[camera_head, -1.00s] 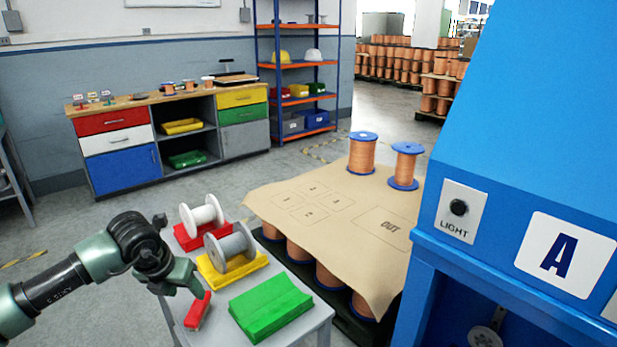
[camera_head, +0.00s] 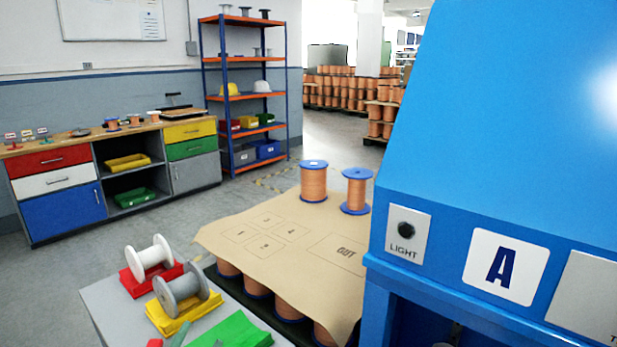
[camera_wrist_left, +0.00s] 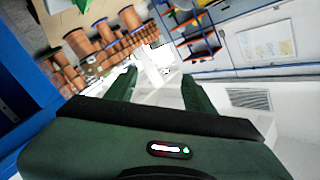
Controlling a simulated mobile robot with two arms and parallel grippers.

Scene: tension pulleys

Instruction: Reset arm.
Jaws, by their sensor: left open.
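My left gripper (camera_wrist_left: 158,90) is open, its two dark green fingers spread apart in the left wrist view. In the head view only a small green tip of it (camera_head: 181,333) shows at the bottom edge, by the near part of the grey table (camera_head: 100,300). A small red object (camera_head: 155,343) beside this tip is mostly cut off. A white spool (camera_head: 149,257) sits on a red stand and a grey spool (camera_head: 182,288) on a yellow stand. A green stand (camera_head: 232,332) is empty. My right gripper is not in view.
A blue machine (camera_head: 490,150) marked A fills the right side. A brown sheet (camera_head: 225,238) with two copper spools (camera_head: 314,182) covers a pallet of spools. A workbench (camera_head: 70,195) and shelf rack (camera_head: 245,90) stand behind. The grey floor between is clear.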

